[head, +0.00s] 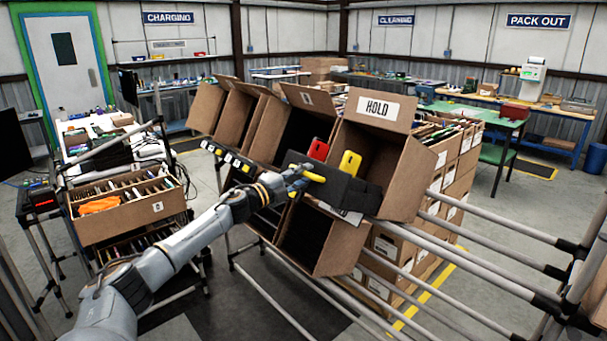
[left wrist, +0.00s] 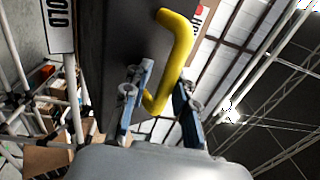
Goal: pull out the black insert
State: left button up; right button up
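The black insert (head: 350,192) is a dark block with a yellow handle (head: 306,172) on its front. It juts out of the open, tilted carton labelled HOLD (head: 408,178); its back part is hidden inside. My left gripper (head: 294,180) is at the handle. In the left wrist view the yellow handle (left wrist: 178,58) passes between the two fingers of my left gripper (left wrist: 162,88), which appear closed on it. The dark insert face (left wrist: 115,50) is just behind the handle. My right gripper is not in view.
More tilted cartons (head: 240,120) stand left of the HOLD carton, and another open carton (head: 318,242) is below. A red tag (head: 318,149) and a yellow tag (head: 349,163) stand close to the insert. Rack rails (head: 480,262) run to the lower right.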

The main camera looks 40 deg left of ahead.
pick_arm(q)
jog(key=shift+r, duration=0.15)
jog(key=s+a+f, duration=0.1)
jog(key=s, duration=1.1)
dwell(0.5)
dwell(0.5)
